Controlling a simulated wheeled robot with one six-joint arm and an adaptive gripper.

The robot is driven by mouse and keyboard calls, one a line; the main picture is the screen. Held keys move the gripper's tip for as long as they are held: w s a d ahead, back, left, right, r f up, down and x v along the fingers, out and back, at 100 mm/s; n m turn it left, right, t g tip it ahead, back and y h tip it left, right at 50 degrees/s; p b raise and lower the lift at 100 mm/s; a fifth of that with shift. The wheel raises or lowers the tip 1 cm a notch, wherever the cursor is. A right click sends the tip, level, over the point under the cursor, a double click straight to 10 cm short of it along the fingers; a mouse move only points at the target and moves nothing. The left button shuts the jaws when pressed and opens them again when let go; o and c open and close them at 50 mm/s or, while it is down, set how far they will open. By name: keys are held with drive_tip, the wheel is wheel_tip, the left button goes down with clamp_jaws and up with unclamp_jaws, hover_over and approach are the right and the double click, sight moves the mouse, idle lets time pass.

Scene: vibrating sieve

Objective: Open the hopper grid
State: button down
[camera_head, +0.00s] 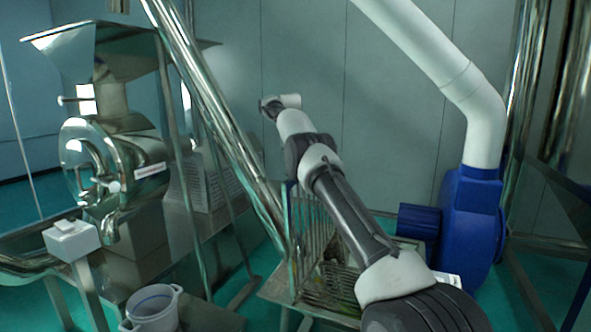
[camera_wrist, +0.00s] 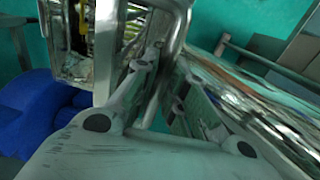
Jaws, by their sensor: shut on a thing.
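The hopper grid (camera_head: 307,228) is a set of thin metal bars in a frame. In the head view it stands steeply raised at the left side of the square metal hopper (camera_head: 272,291). My arm covers part of both. In the wrist view a shiny grid frame edge (camera_wrist: 106,48) runs close beside my gripper (camera_wrist: 165,72). My gripper is shut on the frame, with its fingers on either side of the metal edge. The fingertips are partly lost among reflections. In the head view the fingers cannot be made out behind my arm.
A slanted steel pipe (camera_head: 222,120) passes close to the left of the grid. A blue blower (camera_head: 470,225) with a white duct (camera_head: 480,112) stands to the right. A steel mill (camera_head: 115,165) and a white bucket (camera_head: 153,308) are at left.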

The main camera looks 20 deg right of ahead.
drive_tip(key=shift+w+a, duration=0.3)
drive_tip(key=shift+w, duration=0.05)
drive_tip(key=shift+r, duration=0.1)
drive_tip(key=c, duration=1.5)
unclamp_jaws()
drive_tip(key=shift+o, duration=0.2)
drive_tip(key=shift+s+d, duration=0.1)
